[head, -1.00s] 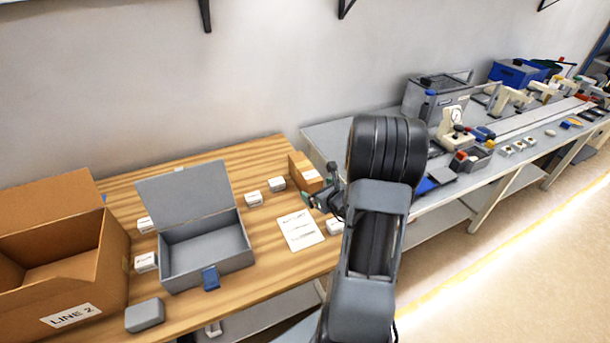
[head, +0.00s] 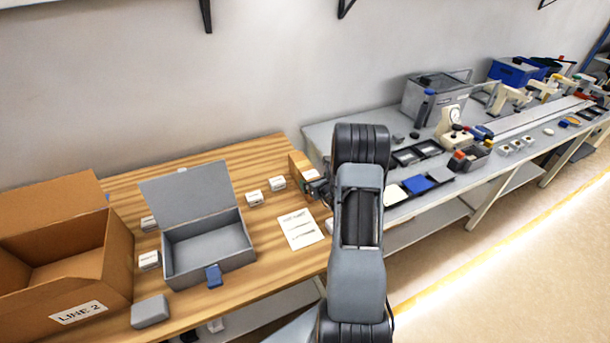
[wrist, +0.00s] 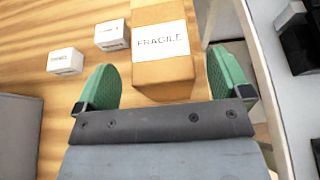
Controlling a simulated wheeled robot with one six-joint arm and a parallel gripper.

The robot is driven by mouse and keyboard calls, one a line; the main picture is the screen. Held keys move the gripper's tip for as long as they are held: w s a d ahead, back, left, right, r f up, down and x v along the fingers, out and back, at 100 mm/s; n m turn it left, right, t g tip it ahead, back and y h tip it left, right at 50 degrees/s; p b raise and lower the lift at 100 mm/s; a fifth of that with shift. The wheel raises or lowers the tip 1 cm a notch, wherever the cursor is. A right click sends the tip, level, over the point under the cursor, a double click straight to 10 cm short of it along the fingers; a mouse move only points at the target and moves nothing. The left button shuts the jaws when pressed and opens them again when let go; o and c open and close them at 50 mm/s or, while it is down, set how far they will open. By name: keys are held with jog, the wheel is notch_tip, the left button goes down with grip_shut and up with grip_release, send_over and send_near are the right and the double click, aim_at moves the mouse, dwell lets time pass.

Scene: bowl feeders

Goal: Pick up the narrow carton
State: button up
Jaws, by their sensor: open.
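The narrow carton (wrist: 161,70) is a small brown cardboard box with a white FRAGILE label, lying on the wooden table. In the head view the carton (head: 297,165) is at the table's back right, partly hidden by my gripper (head: 318,187). In the wrist view my gripper (wrist: 160,85) is open, with one green finger on each side of the carton's near end. The left finger is apart from the carton, with wood showing between. The right finger is close to the carton's right side. I cannot tell how far above the table the fingertips are.
Two small white boxes (wrist: 65,61) (wrist: 112,35) stand left of the carton. An open grey box (head: 208,250), a paper sheet (head: 300,229) and a large LINE 2 carton (head: 117,275) are further left. A grey bench (head: 318,135) with equipment adjoins on the right.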

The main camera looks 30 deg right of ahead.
aim_at(312, 176)
jog(key=shift+p+x, duration=0.45)
jog(key=shift+x, duration=1.35)
jog(key=shift+d+r, duration=0.1)
jog(key=c, duration=1.2)
jog(key=shift+c, duration=0.6)
jog(key=shift+w+r, duration=0.1)
jog(key=shift+r, duration=0.1)
